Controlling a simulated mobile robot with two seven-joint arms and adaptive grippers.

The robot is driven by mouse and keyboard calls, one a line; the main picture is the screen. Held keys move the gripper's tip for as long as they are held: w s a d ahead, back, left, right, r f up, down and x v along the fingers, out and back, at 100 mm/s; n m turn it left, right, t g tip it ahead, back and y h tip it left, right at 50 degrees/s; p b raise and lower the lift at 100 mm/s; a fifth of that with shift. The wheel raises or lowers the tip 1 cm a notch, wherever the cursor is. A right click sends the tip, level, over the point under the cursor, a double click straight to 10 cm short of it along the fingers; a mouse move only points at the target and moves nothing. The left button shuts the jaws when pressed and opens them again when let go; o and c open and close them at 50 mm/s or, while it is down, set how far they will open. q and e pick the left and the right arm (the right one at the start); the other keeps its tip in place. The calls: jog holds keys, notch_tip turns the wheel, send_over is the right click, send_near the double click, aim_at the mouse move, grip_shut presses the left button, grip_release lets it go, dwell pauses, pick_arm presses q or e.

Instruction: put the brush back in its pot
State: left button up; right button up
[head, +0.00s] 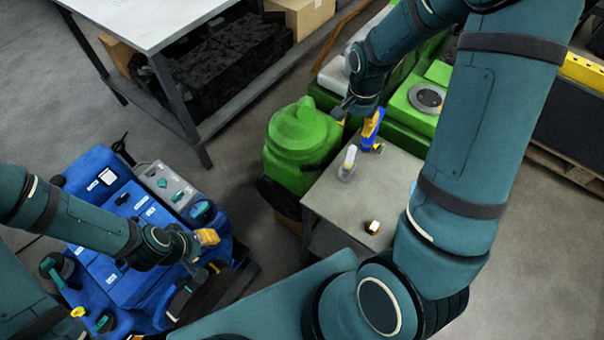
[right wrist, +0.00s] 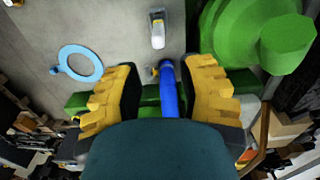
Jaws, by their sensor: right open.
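A blue, rod-like thing (right wrist: 168,88), which may be the brush's handle, lies between the yellow fingers of my right gripper (right wrist: 165,85) in the right wrist view. Those fingers are open, with a gap on either side of it. In the head view the right gripper (head: 368,128) is at the far edge of the small grey table, with blue and yellow showing there. I cannot make out the bristles. I cannot tell which thing is the pot. My left gripper (head: 205,243) is above the blue machine at left; its jaw opening is unclear.
The grey table (head: 325,205) holds a white and yellow item (head: 348,162) and a small white and brown item (head: 373,227). A light-blue ring (right wrist: 80,63) lies on it. A green rounded machine (head: 300,140) stands beside the table. The blue machine (head: 130,240) is at left.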

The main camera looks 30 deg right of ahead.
jog(key=s+a+f+n+t+y, duration=0.1)
jog(key=s+a+f+n+y, duration=0.1)
jog(key=a+f+n, duration=0.3)
jog(key=s+a+f+n+t+y+b, duration=0.1)
jog(key=s+a+f+n, duration=0.4)
jog(key=a+f, duration=0.7)
jog(key=a+y, duration=0.1)
jog(key=a, duration=0.7)
jog(key=shift+d, duration=0.1)
